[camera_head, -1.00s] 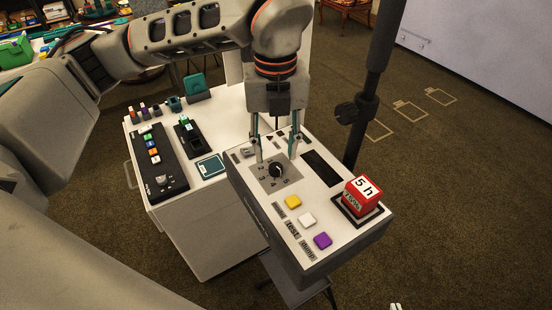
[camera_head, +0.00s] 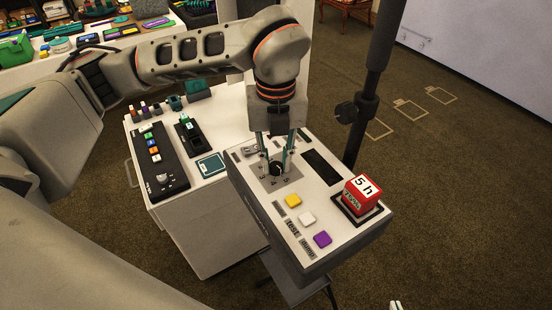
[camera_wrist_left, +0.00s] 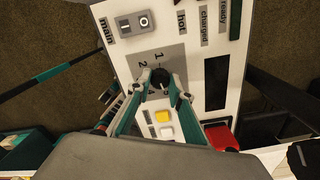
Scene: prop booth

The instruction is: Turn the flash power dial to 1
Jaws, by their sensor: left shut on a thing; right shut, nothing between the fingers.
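The flash power dial (camera_head: 276,169) is a black knob on a grey square plate on the white top of the flash unit (camera_head: 325,195). My left gripper (camera_head: 276,162) points down with its fingers shut on the knob from both sides. In the left wrist view the knob (camera_wrist_left: 160,79) sits between the two fingertips (camera_wrist_left: 161,84). The numbers 1 and 2 show on the plate (camera_wrist_left: 172,55) beyond it. The fingers hide part of the scale, and I cannot tell where the pointer stands. Only the tip of my right gripper (camera_head: 396,305) shows at the bottom edge, away from the unit.
Yellow (camera_head: 293,201), white (camera_head: 307,220) and purple (camera_head: 322,239) buttons sit in front of the dial. A red cube marked 5 h (camera_head: 363,194) stands at the right. A main switch (camera_wrist_left: 134,23) lies near the dial. A dark pole (camera_head: 368,95) rises behind.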

